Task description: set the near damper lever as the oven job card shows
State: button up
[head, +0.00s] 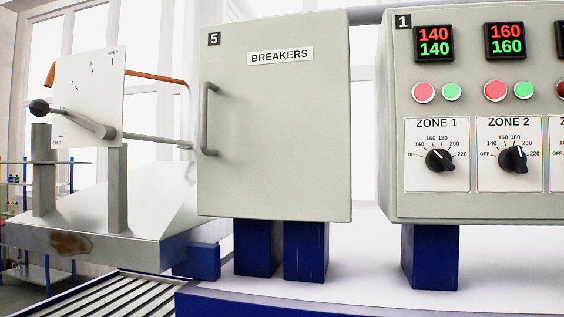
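The near damper lever (84,122) is a grey bar with a black knob (39,107) at its left end. It is mounted on a white scale plate (92,100) at the left of the head view. The plate reads OPEN at the top right and SHUT at the bottom left, with small numbered marks between. The bar points left and slightly up, between SHUT and the mark that looks like 2; it covers part of the scale there. I see no oven job card in this view. My gripper is not in view.
A closed grey BREAKERS cabinet (278,130), tagged 5, stands in the middle. A control panel (388,180), tagged 1, with zone dials is at the right. An orange bar (150,77) runs behind the plate. A roller conveyor (110,300) lies at lower left.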

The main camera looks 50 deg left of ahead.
aim_at(40, 108)
jog(key=u, duration=2.95)
jog(key=k, duration=0.65)
jog(key=u, duration=0.65)
jog(key=i, duration=0.65)
jog(key=u, duration=0.95)
jog(key=i, duration=0.95)
jog(key=z, duration=0.7)
jog(key=i, duration=0.75)
jog(key=z, duration=0.7)
